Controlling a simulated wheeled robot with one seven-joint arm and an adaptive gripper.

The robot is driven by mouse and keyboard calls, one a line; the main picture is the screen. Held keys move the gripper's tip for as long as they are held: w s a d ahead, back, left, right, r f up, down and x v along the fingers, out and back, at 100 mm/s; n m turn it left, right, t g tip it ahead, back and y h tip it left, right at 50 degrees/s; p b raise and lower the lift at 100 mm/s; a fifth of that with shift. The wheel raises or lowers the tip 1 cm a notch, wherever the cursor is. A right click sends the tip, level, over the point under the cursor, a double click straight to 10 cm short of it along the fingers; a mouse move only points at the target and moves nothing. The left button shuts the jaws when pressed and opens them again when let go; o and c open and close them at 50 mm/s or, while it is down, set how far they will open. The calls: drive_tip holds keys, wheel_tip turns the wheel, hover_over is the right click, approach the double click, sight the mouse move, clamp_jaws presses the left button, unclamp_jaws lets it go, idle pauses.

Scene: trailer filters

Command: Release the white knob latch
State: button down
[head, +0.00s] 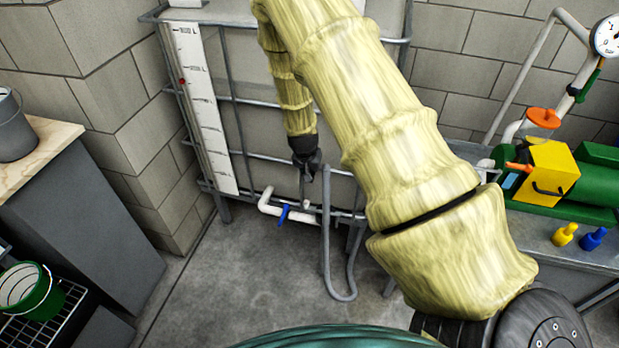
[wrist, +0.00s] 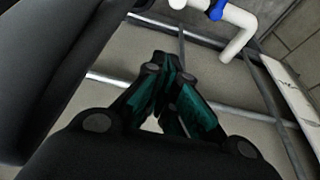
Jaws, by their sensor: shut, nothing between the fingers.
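My gripper (head: 307,176) is black and points down in front of the caged tank, above the white pipe. In the wrist view its dark fingers with teal inner faces (wrist: 172,62) meet at the tips, with nothing between them. A white knob latch cannot be made out for certain in either view. A bent white pipe (head: 272,205) with a blue handle (head: 284,214) is at the tank's foot, below and left of the gripper; the pipe also shows at the top of the wrist view (wrist: 236,40).
The tank's metal bars (head: 240,100) stand close behind my gripper. A grey hose (head: 327,250) hangs just right of it. A green and yellow pump (head: 550,172) stands on the right bench. A grey cabinet (head: 90,220) is at left. The concrete floor (head: 235,270) between is clear.

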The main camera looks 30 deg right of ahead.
wheel_tip(320, 180, down, 8)
drive_tip(key=p, duration=0.1)
drive_tip(key=shift+s+a, duration=0.4)
drive_tip(key=shift+a, duration=0.05)
idle(0.3)
drive_tip(key=shift+a+f, duration=0.1)
idle(0.3)
